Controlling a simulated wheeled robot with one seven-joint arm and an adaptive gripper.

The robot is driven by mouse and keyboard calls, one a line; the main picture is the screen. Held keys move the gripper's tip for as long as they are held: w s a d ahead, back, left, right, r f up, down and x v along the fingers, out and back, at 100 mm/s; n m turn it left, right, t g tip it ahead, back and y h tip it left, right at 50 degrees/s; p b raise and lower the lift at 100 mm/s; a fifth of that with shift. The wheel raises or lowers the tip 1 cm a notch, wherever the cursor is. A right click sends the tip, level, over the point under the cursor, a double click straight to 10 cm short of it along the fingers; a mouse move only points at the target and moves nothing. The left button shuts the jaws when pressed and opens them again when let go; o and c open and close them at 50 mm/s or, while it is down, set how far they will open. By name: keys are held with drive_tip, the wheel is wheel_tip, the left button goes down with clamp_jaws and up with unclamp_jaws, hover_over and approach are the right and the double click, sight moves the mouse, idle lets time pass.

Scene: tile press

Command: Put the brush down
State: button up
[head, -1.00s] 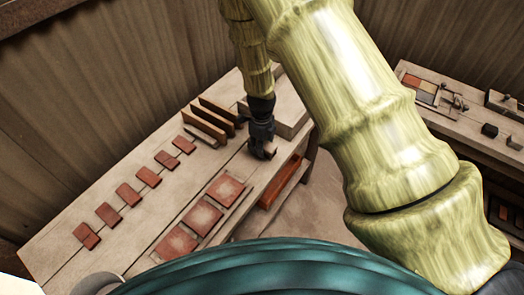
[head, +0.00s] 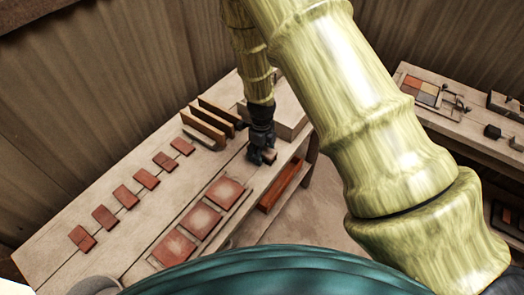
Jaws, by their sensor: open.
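My gripper (head: 262,157) points down at the right edge of the long wooden bench (head: 140,192), just in front of a pale block. It is open. A small brown block (head: 270,154), which looks like the brush, shows at the fingers, low over or on the bench top. It is partly hidden by the gripper, and I cannot tell whether it touches the fingers or the wood.
Several small red tiles (head: 146,178) lie in a row on the bench, and larger square tiles (head: 199,221) lie nearer. Upright wooden boards (head: 205,128) stand left of my gripper. A red tray (head: 282,186) sits below the bench edge. Another bench (head: 450,112) stands at right.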

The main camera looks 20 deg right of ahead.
drive_tip(key=shift+r, duration=0.1)
wheel_tip(320, 180, up, 10)
drive_tip(key=p, duration=0.8)
drive_tip(key=s+d+f+n+h, duration=0.1)
drive_tip(key=s+d+f+n, duration=0.1)
drive_tip(key=s+f+n, duration=0.3)
drive_tip(key=s+d+f+n, duration=0.1)
drive_tip(key=s+d+n, duration=0.15)
drive_tip(key=s, duration=0.45)
drive_tip(key=s+d+f+n+h, duration=0.1)
drive_tip(key=s+d+f+n, duration=0.1)
drive_tip(key=s+f+n, duration=0.3)
drive_tip(key=s+a+f+n+y, duration=0.1)
drive_tip(key=s+n, duration=0.6)
drive_tip(key=s, duration=0.2)
drive_tip(key=s+a+f+n+y, duration=0.1)
drive_tip(key=s+a+n, duration=0.1)
drive_tip(key=s+n, duration=0.6)
drive_tip(key=shift+s, duration=1.2)
drive_tip(key=shift+f+n, duration=0.15)
drive_tip(key=shift+n, duration=0.1)
